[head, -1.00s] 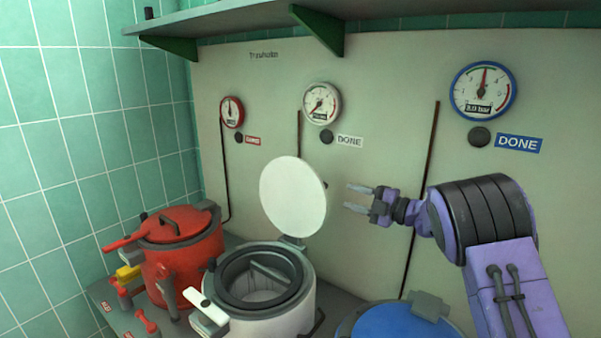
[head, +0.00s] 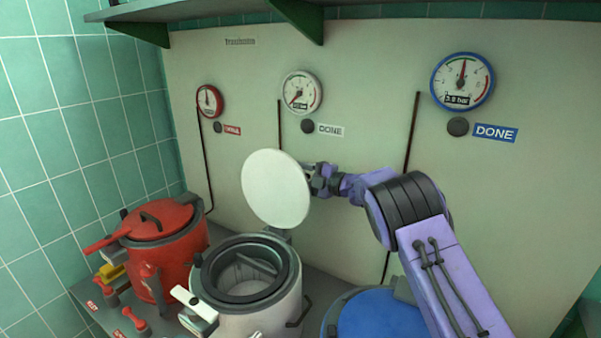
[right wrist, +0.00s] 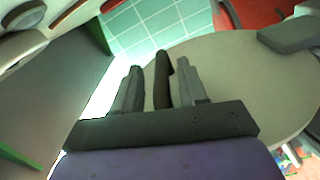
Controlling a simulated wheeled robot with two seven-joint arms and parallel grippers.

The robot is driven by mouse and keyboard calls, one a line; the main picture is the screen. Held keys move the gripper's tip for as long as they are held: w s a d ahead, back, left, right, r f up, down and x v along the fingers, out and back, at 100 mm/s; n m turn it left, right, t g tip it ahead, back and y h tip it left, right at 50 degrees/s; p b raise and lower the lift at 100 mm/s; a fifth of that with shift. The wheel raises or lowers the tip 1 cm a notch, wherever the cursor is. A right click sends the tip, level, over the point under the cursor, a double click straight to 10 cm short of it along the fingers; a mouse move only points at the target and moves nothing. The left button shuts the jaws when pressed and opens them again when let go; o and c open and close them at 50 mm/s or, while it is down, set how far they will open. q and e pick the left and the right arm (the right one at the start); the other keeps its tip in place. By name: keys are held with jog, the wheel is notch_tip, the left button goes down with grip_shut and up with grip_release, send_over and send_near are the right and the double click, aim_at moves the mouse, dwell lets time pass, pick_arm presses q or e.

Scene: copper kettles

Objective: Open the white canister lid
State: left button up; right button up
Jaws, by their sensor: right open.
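The white canister (head: 258,323) stands open on the counter, its dark-rimmed mouth facing up. Its round white lid (head: 275,188) stands raised, nearly upright, above the back of the rim. My right gripper (head: 312,172) is behind the lid's right edge in the head view, its fingertips partly hidden there. In the right wrist view the open fingers (right wrist: 158,75) lie on either side of a dark handle (right wrist: 162,88) by the lid (right wrist: 235,65). I cannot tell whether they touch it. My left gripper is not in view.
A red canister (head: 168,262) with its lid on stands left of the white one. A blue lid (head: 372,318) is at the lower right, partly behind my right arm. Gauges line the wall panel, and a shelf (head: 230,12) runs above.

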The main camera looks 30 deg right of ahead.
aim_at(287, 181)
jog(key=shift+s, duration=0.1)
jog(key=shift+w, duration=0.2)
grip_shut()
jog(key=a+b, duration=0.1)
jog(key=s+a+n+b, duration=0.1)
jog(key=b, duration=0.1)
jog(key=f+n+b, duration=0.1)
jog(key=b, duration=0.1)
jog(key=shift+s+a, duration=0.25)
jog(key=shift+a, duration=0.15)
jog(key=s+a+n+b, duration=0.1)
jog(key=a+r+b, duration=0.1)
jog(key=a+b, duration=0.1)
jog(key=shift+s+n, duration=0.4)
jog(key=shift+r, duration=0.2)
grip_release()
jog(key=shift+s+a, duration=0.1)
